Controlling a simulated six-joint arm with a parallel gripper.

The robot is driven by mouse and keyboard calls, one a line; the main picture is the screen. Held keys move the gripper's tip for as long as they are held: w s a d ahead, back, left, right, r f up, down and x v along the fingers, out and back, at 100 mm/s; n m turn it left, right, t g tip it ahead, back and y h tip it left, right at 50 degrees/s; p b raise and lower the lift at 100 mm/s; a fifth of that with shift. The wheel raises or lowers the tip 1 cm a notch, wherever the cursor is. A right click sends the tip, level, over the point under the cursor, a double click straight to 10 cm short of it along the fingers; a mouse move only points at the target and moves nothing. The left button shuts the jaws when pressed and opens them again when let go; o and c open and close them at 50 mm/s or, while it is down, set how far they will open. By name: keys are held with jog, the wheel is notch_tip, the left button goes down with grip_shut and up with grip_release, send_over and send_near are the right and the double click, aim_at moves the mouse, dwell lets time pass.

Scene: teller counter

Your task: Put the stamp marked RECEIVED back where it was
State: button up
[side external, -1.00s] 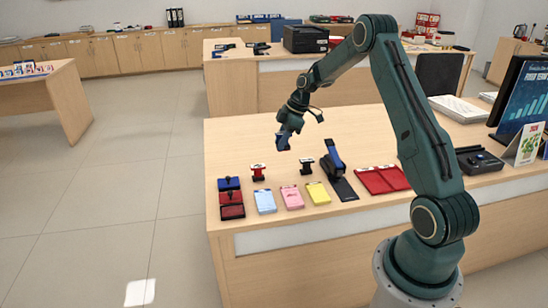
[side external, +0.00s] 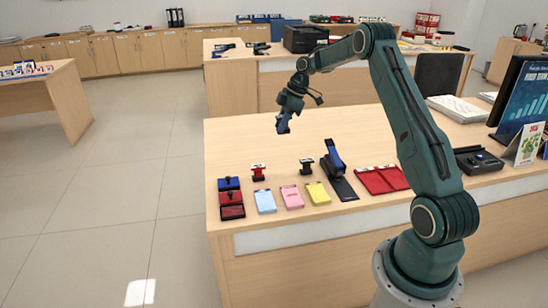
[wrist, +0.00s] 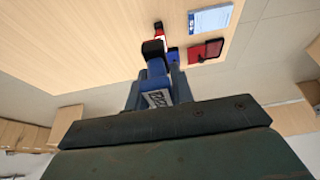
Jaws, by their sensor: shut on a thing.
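My gripper (side external: 285,118) is high above the back left part of the counter, shut on a blue stamp (side external: 282,127). In the wrist view the held blue stamp (wrist: 157,68) sits between the fingers, with a pale label whose lettering I cannot read for sure. A red stamp (side external: 258,173) and a black stamp (side external: 306,166) stand upright on the counter, apart from my gripper. The red stamp also shows in the wrist view (wrist: 159,31), beyond the held one. I cannot read the markings on either.
Blue and red ink pads (side external: 231,198) stand at the counter's left edge. Pale blue (side external: 265,201), pink (side external: 292,197) and yellow (side external: 318,193) pads lie in front. A large stapler (side external: 335,167) and red tray (side external: 381,179) are to the right. The back left counter (side external: 240,135) is clear.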

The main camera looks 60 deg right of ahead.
notch_tip(320, 180, down, 14)
jog(key=shift+f, duration=0.1)
dwell(0.4)
jog(key=shift+f, duration=2.05)
jog(key=shift+f, duration=0.2)
jog(key=o, duration=0.8)
jog(key=shift+r, duration=0.1)
jog(key=v, duration=1.2)
